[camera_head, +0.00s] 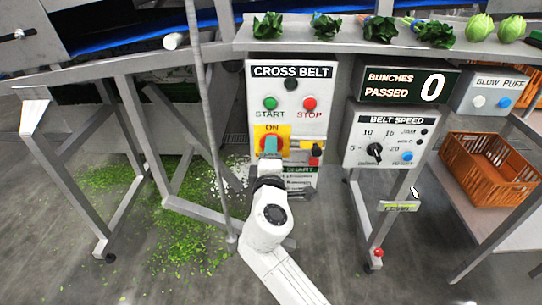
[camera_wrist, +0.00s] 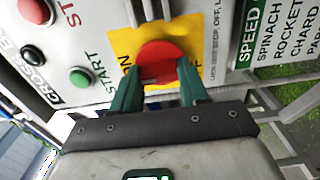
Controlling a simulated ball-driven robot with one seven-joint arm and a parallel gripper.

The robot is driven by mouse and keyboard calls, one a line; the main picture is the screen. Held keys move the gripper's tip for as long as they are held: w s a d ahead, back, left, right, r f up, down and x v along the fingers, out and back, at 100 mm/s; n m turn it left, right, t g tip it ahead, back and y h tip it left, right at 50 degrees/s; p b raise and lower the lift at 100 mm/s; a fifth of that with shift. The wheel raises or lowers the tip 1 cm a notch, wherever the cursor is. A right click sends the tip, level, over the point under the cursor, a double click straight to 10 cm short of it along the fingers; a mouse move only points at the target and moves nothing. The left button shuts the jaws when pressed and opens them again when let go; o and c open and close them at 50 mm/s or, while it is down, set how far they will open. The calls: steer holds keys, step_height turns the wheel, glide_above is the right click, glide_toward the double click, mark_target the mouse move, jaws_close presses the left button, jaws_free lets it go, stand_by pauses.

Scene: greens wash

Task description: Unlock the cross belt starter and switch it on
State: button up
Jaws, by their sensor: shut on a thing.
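The cross belt starter (camera_head: 292,88) is a pale grey box with a green START button (camera_head: 270,103) and a red STOP button (camera_head: 309,104). Below these is a yellow plate (camera_head: 284,131) marked ON. In the wrist view a round red switch knob (camera_wrist: 163,58) sits on the yellow plate (camera_wrist: 122,42). My gripper (camera_wrist: 158,82) is shut on this knob, one green finger on each side; in the head view my gripper (camera_head: 270,146) covers most of it. A small yellow and black item with red (camera_head: 316,150) hangs right of the plate; I cannot tell its locking state.
A belt speed panel (camera_head: 388,137) and a bunches passed display (camera_head: 405,84) reading 0 are to the right. An orange crate (camera_head: 490,170) stands further right. Bunches of greens (camera_head: 380,29) lie on the shelf above. A grey post (camera_head: 212,120) rises close left of my arm.

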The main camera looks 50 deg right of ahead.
stand_by(0.4)
steer(key=o, duration=1.1)
steer(key=shift+c, duration=0.2)
steer(key=v, duration=1)
steer(key=shift+s+a, duration=0.3)
steer(key=s+d+f+m+g+y, duration=0.3)
steer(key=s+f+m+g, duration=0.15)
steer(key=f, duration=0.35)
steer(key=s+a+f+m+g+y+p, duration=0.1)
steer(key=s+a+f+m+g+y, duration=0.15)
steer(key=s+a+f+y, duration=0.4)
steer(key=s+a+f+m+g+y, duration=0.1)
steer(key=s+a+f+g+y, duration=0.3)
steer(key=s+f, duration=0.45)
step_height(320, 180, up, 17)
steer(key=t+p, duration=0.1)
steer(key=p, duration=1.5)
steer(key=shift+d, duration=0.35)
